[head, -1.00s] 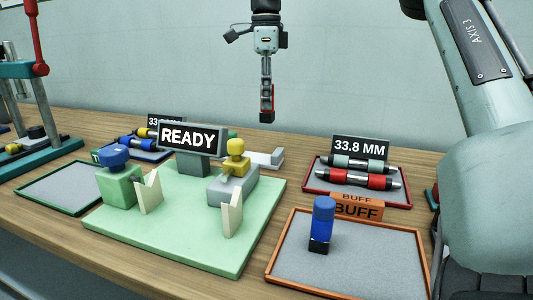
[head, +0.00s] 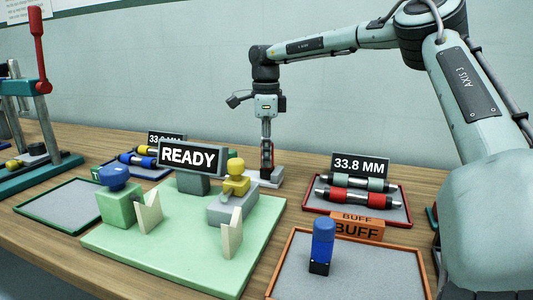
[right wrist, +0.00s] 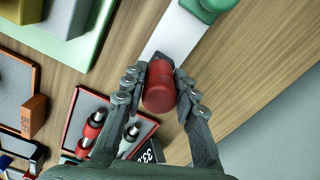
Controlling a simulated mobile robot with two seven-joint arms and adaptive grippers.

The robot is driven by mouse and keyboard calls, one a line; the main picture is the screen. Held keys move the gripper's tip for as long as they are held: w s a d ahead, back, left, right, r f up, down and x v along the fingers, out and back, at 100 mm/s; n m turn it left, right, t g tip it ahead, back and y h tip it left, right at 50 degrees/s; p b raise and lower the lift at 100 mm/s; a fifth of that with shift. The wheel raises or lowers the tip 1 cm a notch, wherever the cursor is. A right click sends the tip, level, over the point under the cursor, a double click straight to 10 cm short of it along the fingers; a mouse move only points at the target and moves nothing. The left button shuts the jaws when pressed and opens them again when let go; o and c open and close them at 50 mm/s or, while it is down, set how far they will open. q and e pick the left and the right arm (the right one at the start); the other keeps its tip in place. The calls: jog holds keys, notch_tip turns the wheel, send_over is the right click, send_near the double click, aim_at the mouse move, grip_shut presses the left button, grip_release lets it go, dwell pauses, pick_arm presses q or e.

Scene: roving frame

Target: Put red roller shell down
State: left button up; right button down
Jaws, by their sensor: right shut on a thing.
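The red roller shell (right wrist: 160,88) is between the two fingers of my right gripper (right wrist: 160,78) in the right wrist view. In the head view my right gripper (head: 266,160) hangs straight down behind the green fixture, just above the pale grey block stand (head: 272,180); only a thin strip of red shows between its fingers. In the wrist view the stand's pale strip (right wrist: 178,32) runs just beyond the shell. I cannot tell whether the shell touches the stand. My left gripper is not in view.
The green fixture (head: 170,250) with a READY sign (head: 190,156) stands in front. A red-rimmed tray (head: 310,208) with two rollers and a 33.8 MM sign (head: 360,165) is to the right. A BUFF tray (head: 375,275) with a blue cylinder (head: 323,238) is nearer.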

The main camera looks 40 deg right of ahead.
jog(key=shift+f, duration=0.1)
jog(key=c, duration=1.2)
grip_release()
notch_tip(320, 180, up, 12)
jog(key=shift+r, duration=0.15)
